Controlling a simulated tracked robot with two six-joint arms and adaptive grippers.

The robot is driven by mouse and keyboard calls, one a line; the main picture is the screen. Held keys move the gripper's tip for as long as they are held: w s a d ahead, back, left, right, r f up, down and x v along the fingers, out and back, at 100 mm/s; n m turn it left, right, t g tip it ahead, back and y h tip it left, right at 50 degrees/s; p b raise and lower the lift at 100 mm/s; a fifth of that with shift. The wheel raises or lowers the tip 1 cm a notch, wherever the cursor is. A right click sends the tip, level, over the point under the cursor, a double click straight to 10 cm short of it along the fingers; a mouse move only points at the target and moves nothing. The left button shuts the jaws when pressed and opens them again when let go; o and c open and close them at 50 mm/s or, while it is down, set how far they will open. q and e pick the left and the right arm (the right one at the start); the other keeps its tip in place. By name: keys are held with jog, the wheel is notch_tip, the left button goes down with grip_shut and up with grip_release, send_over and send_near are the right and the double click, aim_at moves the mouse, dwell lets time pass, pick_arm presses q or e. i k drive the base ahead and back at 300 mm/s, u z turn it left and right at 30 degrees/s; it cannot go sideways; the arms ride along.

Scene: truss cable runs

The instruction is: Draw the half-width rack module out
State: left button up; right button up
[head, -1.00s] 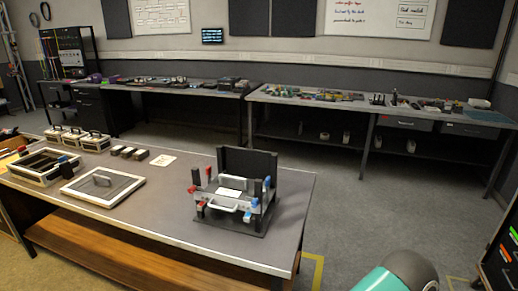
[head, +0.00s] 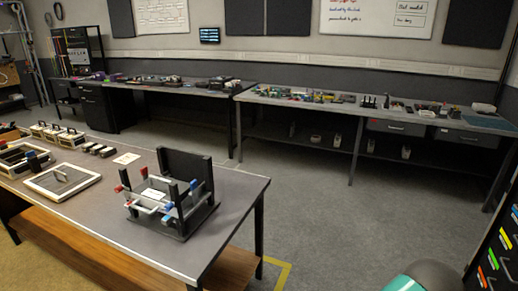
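A small black rack stand (head: 190,166) with a tall dark back panel stands near the right end of the near table. In its front sits a light-coloured module (head: 155,196) with a white label on top and a pale bar handle (head: 146,204). Red and blue clips or levers (head: 168,206) stand at the corners of the stand. Neither gripper shows; only a teal and dark grey part of my own body is at the bottom right edge.
The near table (head: 105,205) also holds a framed panel with a handle (head: 62,181), an open case (head: 22,158), several small boxes (head: 57,134) and a white card (head: 126,158). Cluttered benches (head: 375,108) line the back wall. Grey floor (head: 315,215) is clear right of the table.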

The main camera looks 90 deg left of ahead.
aim_at(151, 193)
jog(key=z, duration=0.1)
jog(key=i, duration=1.4)
jog(key=u, duration=3.6)
jog(key=i, duration=1.05)
jog(key=z, duration=0.05)
